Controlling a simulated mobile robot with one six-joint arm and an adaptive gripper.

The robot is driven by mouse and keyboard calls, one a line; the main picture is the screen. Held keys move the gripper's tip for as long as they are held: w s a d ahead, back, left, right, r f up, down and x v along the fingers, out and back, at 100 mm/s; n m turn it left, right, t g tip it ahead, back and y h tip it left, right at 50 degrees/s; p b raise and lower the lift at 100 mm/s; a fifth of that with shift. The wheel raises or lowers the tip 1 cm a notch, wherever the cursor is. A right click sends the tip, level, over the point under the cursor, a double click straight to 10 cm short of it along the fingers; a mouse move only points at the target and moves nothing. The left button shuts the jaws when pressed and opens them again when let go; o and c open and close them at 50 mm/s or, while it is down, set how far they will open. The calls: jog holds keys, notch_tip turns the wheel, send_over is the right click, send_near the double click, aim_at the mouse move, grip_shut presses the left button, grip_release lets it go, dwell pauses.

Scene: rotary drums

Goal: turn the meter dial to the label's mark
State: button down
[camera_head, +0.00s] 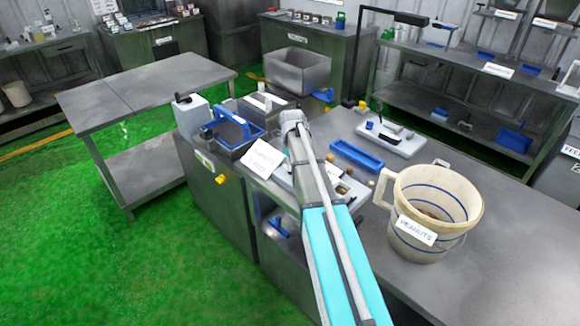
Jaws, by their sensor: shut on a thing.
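My arm reaches from the bottom of the head view to the middle of the workbench. Its fingers do not show, so what they hold is hidden. A pale grey panel (358,196) lies partly behind my arm, with a dark knob and several brown round knobs beside the arm. I cannot make out the meter dial or its marks; my arm may cover them.
A cream bucket (436,212) labelled PEANUTS stands on the bench at right. A blue tray (356,156) and a grey fixture (391,138) stand behind. A blue-handled box (233,133) is at left. The bench front right is clear.

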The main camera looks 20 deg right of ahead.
jog(key=shift+s, duration=0.15)
jog(key=c, duration=0.6)
grip_release()
jog(key=shift+c, duration=0.2)
jog(key=shift+w+r, duration=0.1)
jog(key=shift+w, duration=0.1)
